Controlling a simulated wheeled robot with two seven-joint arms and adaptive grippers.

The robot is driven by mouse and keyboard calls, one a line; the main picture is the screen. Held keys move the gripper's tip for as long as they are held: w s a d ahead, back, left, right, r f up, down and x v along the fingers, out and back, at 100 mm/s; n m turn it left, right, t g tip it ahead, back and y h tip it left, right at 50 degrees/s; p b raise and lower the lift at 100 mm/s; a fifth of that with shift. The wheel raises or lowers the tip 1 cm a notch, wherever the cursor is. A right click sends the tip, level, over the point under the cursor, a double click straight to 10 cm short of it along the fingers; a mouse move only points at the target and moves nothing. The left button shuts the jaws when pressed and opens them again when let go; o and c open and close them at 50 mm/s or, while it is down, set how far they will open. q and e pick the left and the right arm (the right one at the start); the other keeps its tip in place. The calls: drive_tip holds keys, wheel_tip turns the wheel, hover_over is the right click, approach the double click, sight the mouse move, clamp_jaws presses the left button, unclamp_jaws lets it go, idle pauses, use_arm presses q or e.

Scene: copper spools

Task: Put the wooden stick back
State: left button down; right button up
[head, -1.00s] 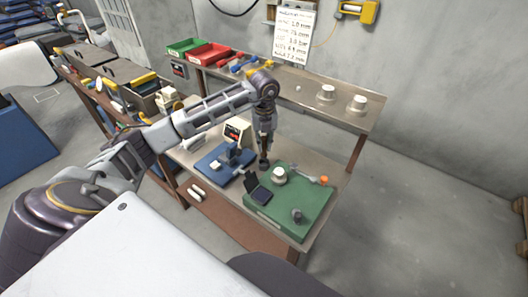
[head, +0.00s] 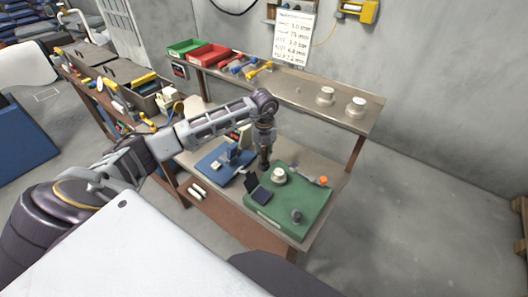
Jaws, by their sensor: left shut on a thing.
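My left gripper (head: 264,162) points down over the bench, between the blue fixture (head: 226,160) and the back left corner of the green mat (head: 300,212). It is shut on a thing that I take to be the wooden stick. The fingers hide most of it, and it is too small to make out clearly. I see no wooden stick elsewhere for certain. A white spool (head: 279,176) stands on the mat just right of the gripper. My right gripper is out of view.
On the mat are a dark open case (head: 261,195), a small grey part (head: 296,216) and an orange piece (head: 323,181). The raised back shelf (head: 300,100) holds two pale spools, coloured tools, a green bin (head: 184,47) and a red bin (head: 211,55).

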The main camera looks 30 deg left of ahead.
use_arm(q)
drive_tip(key=shift+f, duration=0.4)
drive_tip(key=c, duration=1.4)
unclamp_jaws()
drive_tip(key=shift+r, duration=0.1)
drive_tip(key=shift+r+b, duration=0.8)
drive_tip(key=shift+r, duration=2.95)
